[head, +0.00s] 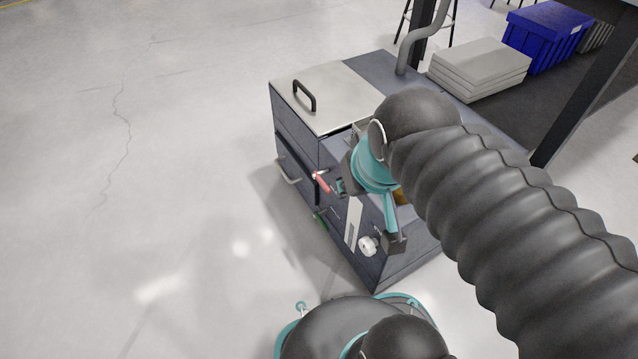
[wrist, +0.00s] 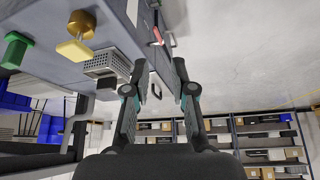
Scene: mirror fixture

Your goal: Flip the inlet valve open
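No label shows which handle is the inlet valve. A red lever (head: 322,182) sits at the front of the grey cabinet, and it also shows in the wrist view (wrist: 157,35) beyond my fingertips. A yellow handle on a brass valve body (wrist: 78,48) and a green handle (wrist: 15,52) are left of my fingers in the wrist view. My gripper (wrist: 161,72) is open, with its two fingers apart and nothing between them. In the head view my gripper (head: 345,183) is just right of the red lever, partly hidden by my wrist. Whether it touches the lever is unclear.
The grey cabinet (head: 295,132) has a pale lid with a black handle (head: 304,96). A white knob (head: 368,245) is low on its front. A perforated metal box (wrist: 108,64) is left of my fingers. Stacked slabs (head: 480,68) and a blue crate (head: 548,35) stand behind. Floor at left is clear.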

